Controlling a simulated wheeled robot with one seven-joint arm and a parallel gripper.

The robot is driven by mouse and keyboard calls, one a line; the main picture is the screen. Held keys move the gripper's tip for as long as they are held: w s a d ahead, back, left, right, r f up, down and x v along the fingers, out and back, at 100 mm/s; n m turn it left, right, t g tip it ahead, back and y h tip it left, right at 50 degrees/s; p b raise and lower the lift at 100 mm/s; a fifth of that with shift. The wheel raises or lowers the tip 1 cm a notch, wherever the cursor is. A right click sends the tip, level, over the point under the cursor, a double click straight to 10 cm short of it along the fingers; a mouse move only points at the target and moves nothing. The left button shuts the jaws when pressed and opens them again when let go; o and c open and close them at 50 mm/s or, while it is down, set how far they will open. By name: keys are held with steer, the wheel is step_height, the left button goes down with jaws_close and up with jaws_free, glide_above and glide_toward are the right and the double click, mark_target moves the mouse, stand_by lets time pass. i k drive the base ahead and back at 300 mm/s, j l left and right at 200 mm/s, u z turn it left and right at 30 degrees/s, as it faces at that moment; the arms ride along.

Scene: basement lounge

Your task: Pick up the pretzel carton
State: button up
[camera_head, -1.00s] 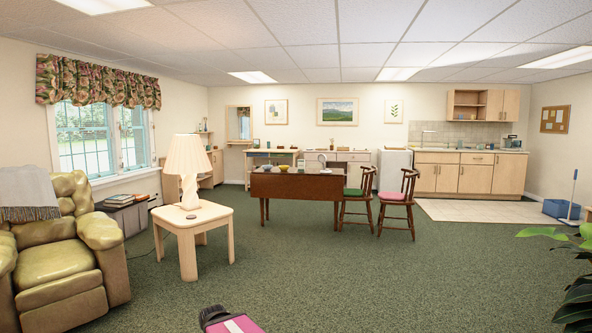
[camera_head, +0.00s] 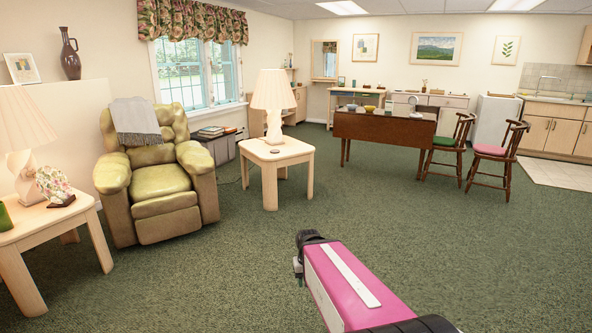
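I cannot pick out a pretzel carton in the head view. Small items on the dark wooden drop-leaf table (camera_head: 376,128) include bowls (camera_head: 369,109) and a round white object (camera_head: 413,100), but none reads clearly as a carton. Items on the far desks are too small to tell. Part of my arm, pink with a white strip and dark ends, rises at the bottom centre over open carpet, far from the tables. No gripper fingers show.
A green recliner (camera_head: 160,188) and a side table with a lamp (camera_head: 275,152) stand left of centre. Another lamp table (camera_head: 50,226) is at near left. Two chairs (camera_head: 494,153) stand right of the dark table. Green carpet (camera_head: 480,250) is clear ahead and right.

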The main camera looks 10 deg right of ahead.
mark_target(388, 105)
steer(key=i+l+z, duration=0.8)
steer(key=i, duration=0.15)
steer(key=i+z, duration=0.4)
steer(key=i, duration=0.15)
steer(key=i+z, duration=0.1)
steer(key=i, duration=3.4)
